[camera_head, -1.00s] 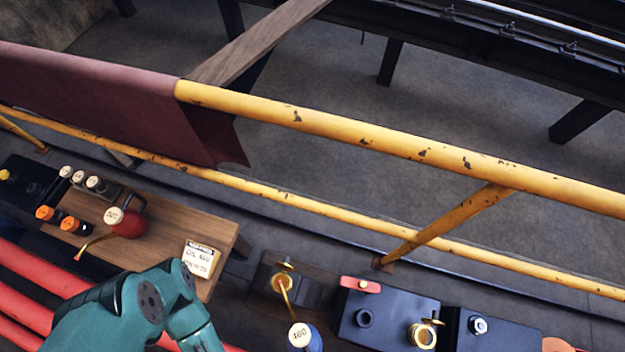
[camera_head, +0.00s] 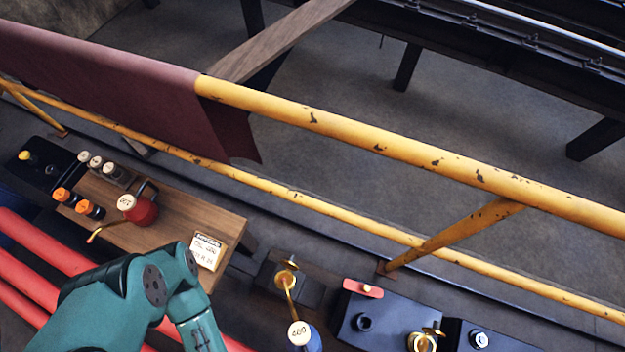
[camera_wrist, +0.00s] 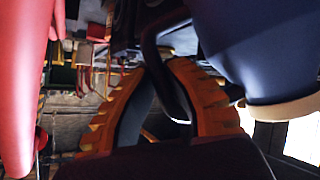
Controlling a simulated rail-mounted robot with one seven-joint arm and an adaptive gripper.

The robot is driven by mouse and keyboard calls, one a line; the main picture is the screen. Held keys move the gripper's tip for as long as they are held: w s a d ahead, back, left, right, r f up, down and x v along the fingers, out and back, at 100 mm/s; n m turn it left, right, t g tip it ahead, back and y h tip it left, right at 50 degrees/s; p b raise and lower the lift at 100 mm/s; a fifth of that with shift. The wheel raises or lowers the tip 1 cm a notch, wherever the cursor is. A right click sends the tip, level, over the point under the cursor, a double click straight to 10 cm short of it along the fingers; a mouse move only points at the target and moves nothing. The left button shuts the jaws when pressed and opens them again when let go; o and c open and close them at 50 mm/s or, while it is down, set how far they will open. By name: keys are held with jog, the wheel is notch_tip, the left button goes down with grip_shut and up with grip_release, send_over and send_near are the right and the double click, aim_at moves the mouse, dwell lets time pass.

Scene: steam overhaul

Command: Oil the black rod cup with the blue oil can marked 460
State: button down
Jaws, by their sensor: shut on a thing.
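The blue oil can (camera_head: 311,343) has a pale cap marked 460 and a thin brass spout (camera_head: 289,290). It is at the bottom edge of the head view, with its lower part cut off. My gripper (camera_wrist: 160,85) is shut on the can's dark handle (camera_wrist: 152,40) in the wrist view, with the blue body (camera_wrist: 255,50) at upper right. The spout reaches up to a brass cup (camera_head: 290,265) on a dark block (camera_head: 309,292); I cannot tell whether it touches. Another brass cup with a raised lid (camera_head: 424,341) is on a black block (camera_head: 385,316). I cannot tell which is the rod cup.
A red can marked 207 (camera_head: 143,212) stands on a wooden bench (camera_head: 180,225) beside a label card (camera_head: 206,252) and several small bottles. Red pipes (camera_head: 40,250) run at left. A yellow railing (camera_head: 400,155) crosses behind the blocks. A red handle (camera_head: 363,288) is on the black block.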

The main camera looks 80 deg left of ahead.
jog(key=shift+r, duration=0.45)
jog(key=shift+a+r, duration=0.1)
jog(key=shift+r, duration=0.15)
jog(key=shift+r, duration=0.35)
dwell(4.9)
jog(key=shift+m+y, duration=0.4)
jog(key=shift+y, duration=0.1)
jog(key=f, duration=0.1)
jog(key=f+b, duration=0.1)
jog(key=f, duration=0.1)
jog(key=f+b, duration=0.1)
jog(key=f, duration=0.1)
jog(key=shift+d+f, duration=0.15)
jog(key=shift+d, duration=0.2)
jog(key=shift+a, duration=0.1)
jog(key=shift+m+g+y, duration=0.4)
jog(key=shift+m+y, duration=0.4)
jog(key=shift+y, duration=0.1)
jog(key=f+b, duration=0.1)
jog(key=f, duration=0.2)
jog(key=f+b, duration=0.1)
jog(key=shift+s+a+f+b, duration=0.2)
jog(key=shift+a+f+b, duration=0.05)
jog(key=shift+f+b, duration=0.1)
